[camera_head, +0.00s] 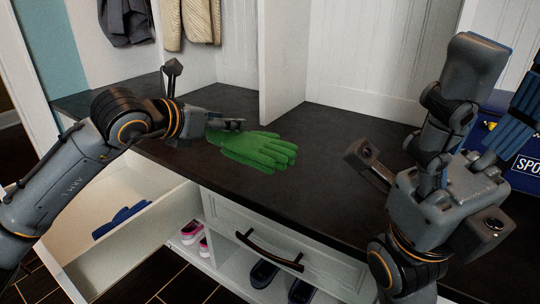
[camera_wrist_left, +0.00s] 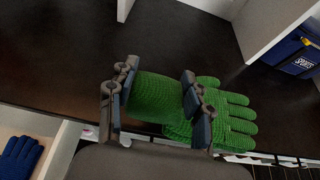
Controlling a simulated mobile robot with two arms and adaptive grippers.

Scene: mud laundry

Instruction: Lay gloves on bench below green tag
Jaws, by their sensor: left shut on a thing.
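The green knitted gloves (camera_head: 252,148) are over the dark bench top (camera_head: 330,130), left of centre in the head view, with fingers toward the right. I cannot tell whether they touch the bench. My left gripper (camera_head: 232,124) is shut on them near the cuff end. In the left wrist view, the green gloves (camera_wrist_left: 160,92) lie between the two fingers of my left gripper (camera_wrist_left: 157,98). My right gripper (camera_head: 425,188) is open and empty over the right part of the bench. I see no green tag in either view.
An open white drawer (camera_head: 160,235) at the lower left holds a blue glove (camera_head: 120,220). A white divider (camera_head: 283,70) stands behind the gloves. A blue sports box (camera_head: 522,165) is at the right. Shoes (camera_head: 264,273) sit in cubbies below. Coats (camera_head: 186,22) hang at the back.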

